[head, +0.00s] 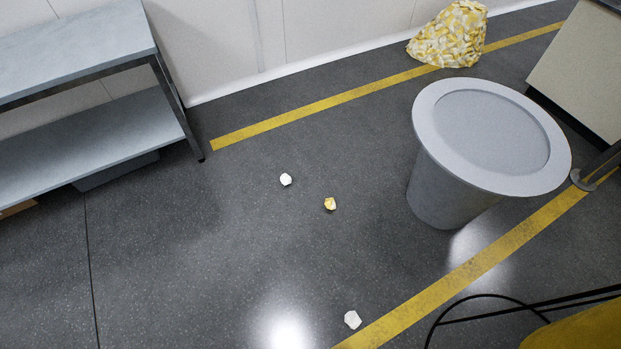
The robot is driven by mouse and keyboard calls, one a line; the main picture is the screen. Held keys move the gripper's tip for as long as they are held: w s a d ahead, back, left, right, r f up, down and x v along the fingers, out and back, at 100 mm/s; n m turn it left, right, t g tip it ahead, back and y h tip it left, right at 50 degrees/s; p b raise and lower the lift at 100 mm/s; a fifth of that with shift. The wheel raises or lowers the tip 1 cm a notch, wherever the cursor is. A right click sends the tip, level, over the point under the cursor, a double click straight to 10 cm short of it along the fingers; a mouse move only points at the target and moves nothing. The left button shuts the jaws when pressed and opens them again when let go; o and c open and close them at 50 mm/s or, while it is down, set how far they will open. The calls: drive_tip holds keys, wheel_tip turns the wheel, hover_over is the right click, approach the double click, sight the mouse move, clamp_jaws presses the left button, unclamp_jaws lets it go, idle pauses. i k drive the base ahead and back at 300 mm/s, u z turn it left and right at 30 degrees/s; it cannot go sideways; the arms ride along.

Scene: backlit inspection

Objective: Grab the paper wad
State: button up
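Three small crumpled wads lie apart on the dark speckled floor. A white paper wad (286,179) lies near the middle of the head view. A yellow and white wad (330,203) lies a little to its right and nearer. Another white wad (352,319) lies near the bottom, beside the yellow floor line. I cannot tell which of them the task means. My gripper does not show in this view.
A grey bin-like tub (428,185) stands at the right. A grey two-level shelf (95,135) stands at the left. A yellow-white patterned heap (450,37) sits by the back wall. Yellow lines (300,112) mark the floor. Open floor surrounds the wads.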

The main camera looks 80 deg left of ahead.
sight(285, 180)
drive_tip(key=k, duration=0.1)
drive_tip(key=u, duration=2.25)
drive_tip(key=k, duration=0.5)
drive_tip(key=u, duration=1.05)
drive_tip(key=i, duration=1.1)
drive_tip(key=u, duration=0.35)
drive_tip(key=i, duration=0.8)
drive_tip(key=z, duration=0.85)
drive_tip(key=i, duration=0.65)
drive_tip(key=z, duration=0.45)
